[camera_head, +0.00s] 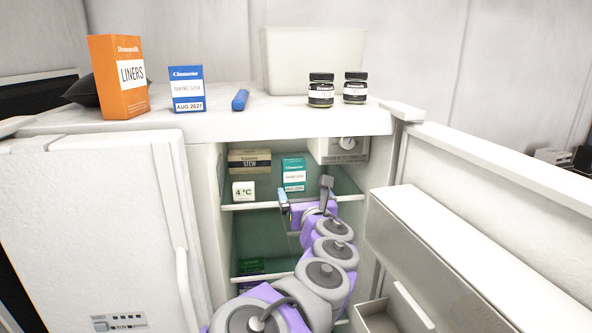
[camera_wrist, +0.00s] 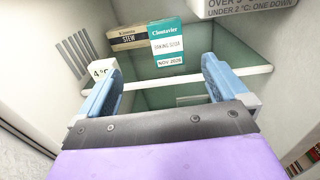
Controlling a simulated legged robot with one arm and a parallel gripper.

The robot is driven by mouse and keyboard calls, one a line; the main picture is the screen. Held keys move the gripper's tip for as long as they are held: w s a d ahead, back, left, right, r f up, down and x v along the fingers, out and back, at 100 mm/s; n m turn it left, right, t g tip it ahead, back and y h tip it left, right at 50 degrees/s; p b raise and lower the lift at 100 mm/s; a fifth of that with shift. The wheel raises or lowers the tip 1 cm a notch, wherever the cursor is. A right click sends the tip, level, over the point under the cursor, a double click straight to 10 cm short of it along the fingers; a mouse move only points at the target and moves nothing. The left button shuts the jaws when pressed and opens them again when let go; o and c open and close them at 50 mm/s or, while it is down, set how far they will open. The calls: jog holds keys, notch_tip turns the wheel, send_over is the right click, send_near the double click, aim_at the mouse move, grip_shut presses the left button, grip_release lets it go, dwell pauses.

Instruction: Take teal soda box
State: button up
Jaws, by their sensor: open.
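The teal and white soda box (camera_head: 294,174) stands upright on the upper fridge shelf, right of a brown stew box. In the wrist view the soda box (camera_wrist: 168,46) is ahead of my gripper, seen between its fingers, with its teal label reading baking soda. My gripper (camera_head: 305,196) is at the front of the upper shelf in the head view. In the wrist view my gripper (camera_wrist: 158,88) has its two blue fingers spread wide with nothing between them. The fingertips are short of the box and do not touch it.
The brown stew box (camera_head: 250,161) stands left of the soda box, with a small 4 °C block (camera_head: 243,191) in front. A control housing (camera_head: 345,149) hangs at upper right. The open fridge door (camera_head: 450,255) bounds the right. A blue box (camera_head: 187,89) and orange box (camera_head: 119,77) stand on top.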

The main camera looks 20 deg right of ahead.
jog(key=p, duration=0.2)
send_near(294, 170)
jog(key=w, duration=0.4)
jog(key=shift+d+r, duration=0.2)
jog(key=shift+d, duration=0.15)
jog(key=shift+w, duration=0.6)
jog(key=shift+w+d, duration=0.15)
jog(key=shift+w, duration=0.3)
jog(key=shift+w+d+f+p, duration=0.1)
jog(key=shift+w+d+p, duration=0.1)
jog(key=shift+w, duration=0.5)
jog(key=shift+w+d+f+p, duration=0.1)
jog(key=shift+w+d+p, duration=0.15)
jog(key=shift+w, duration=0.5)
jog(key=shift+w+d+p, duration=0.15)
jog(key=shift+w+p, duration=0.05)
jog(key=shift+w, duration=0.5)
jog(key=shift+a, duration=0.1)
jog(key=c, duration=1.2)
jog(key=shift+o, duration=0.2)
